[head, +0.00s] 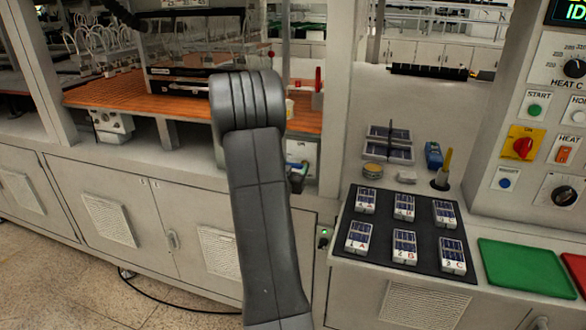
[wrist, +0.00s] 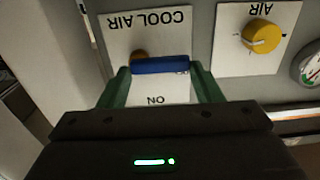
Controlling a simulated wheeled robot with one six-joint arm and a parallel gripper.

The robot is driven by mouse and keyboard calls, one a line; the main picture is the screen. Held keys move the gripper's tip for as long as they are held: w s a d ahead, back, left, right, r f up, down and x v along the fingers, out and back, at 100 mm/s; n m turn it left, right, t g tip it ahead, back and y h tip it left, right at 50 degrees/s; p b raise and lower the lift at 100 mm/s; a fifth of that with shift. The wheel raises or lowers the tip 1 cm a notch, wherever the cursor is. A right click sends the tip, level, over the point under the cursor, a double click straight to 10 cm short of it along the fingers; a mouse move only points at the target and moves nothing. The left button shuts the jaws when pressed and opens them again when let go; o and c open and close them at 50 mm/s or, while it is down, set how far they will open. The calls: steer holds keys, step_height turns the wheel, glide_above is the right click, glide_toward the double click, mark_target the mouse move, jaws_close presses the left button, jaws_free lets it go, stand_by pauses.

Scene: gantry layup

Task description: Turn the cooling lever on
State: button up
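The cooling lever has a blue handle (wrist: 160,65) and a brass-coloured pivot (wrist: 138,56) in the wrist view. It lies crosswise on a white plate marked COOL AIR (wrist: 146,22), which appears upside down. The word ON shows on the plate just below the handle. My gripper (wrist: 161,72) is open, its two green fingers apart at either end of the visible blue handle. I cannot tell whether the fingers touch it.
A yellow AIR knob (wrist: 262,36) sits right of the lever, with a gauge (wrist: 309,66) beyond it. In the head view, a black mat (head: 384,255) with several labelled packs, a green mat (head: 530,267) and a control panel (head: 535,110) stand at the right.

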steer(key=shift+c, duration=1.2)
steer(key=shift+m+b, duration=0.3)
steer(key=shift+b, duration=0.4)
steer(key=m+b, duration=0.2)
steer(key=b, duration=0.1)
steer(key=shift+d, duration=0.1)
steer(key=m+b, duration=0.2)
steer(key=b, duration=0.1)
steer(key=shift+d+r+m, duration=0.2)
steer(key=shift+r+m, duration=0.1)
steer(key=m+b, duration=0.3)
steer(key=b, duration=0.1)
steer(key=shift+s+d+r+m, duration=0.15)
steer(key=shift+d+r+m, duration=0.15)
steer(key=shift+m, duration=0.1)
steer(key=m+b, duration=0.2)
steer(key=d+m+b, duration=0.1)
steer(key=m+b, duration=0.1)
steer(key=shift+s+r, duration=0.15)
steer(key=shift+s+d+r+m+b, duration=0.1)
steer(key=shift+d+m+b, duration=0.1)
steer(key=shift+m+b, duration=0.85)
steer(key=shift+s+d+m+b, duration=0.1)
steer(key=shift+d+m+b, duration=0.1)
steer(key=shift+m+b, duration=0.85)
steer(key=shift+m+p, duration=0.3)
steer(key=shift+m, duration=0.2)
